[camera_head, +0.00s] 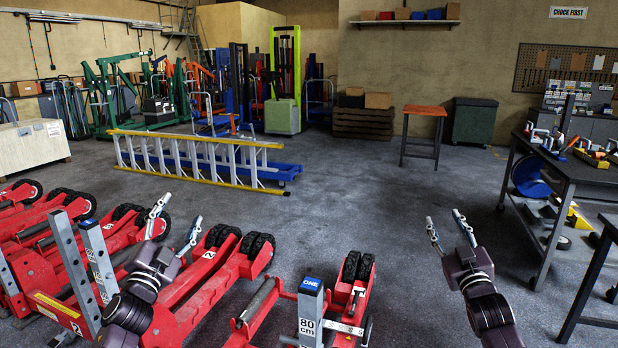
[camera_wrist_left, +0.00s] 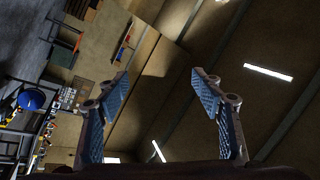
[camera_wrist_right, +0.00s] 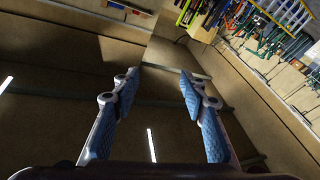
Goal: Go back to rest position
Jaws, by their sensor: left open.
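My left gripper (camera_head: 175,224) is raised above the red trolley jacks at the lower left in the head view. Its fingers are spread wide with nothing between them, as the left wrist view (camera_wrist_left: 155,105) also shows. My right gripper (camera_head: 447,230) is raised over bare floor to the right of the nearest jack. In the right wrist view (camera_wrist_right: 158,95) its fingers stand apart and empty. A red trolley jack (camera_head: 245,326) with black wheels and an "80 cm" post stands between my arms. More red jacks (camera_head: 205,283) stand to its left, partly hidden by my left arm.
A dark workbench (camera_head: 573,172) with tools stands at the right. A yellow-railed ladder (camera_head: 195,160) lies on its side at the middle left, beside a blue lift part (camera_head: 285,171). An orange-topped stool (camera_head: 425,111) stands at the back. The floor (camera_head: 370,200) in the middle is clear.

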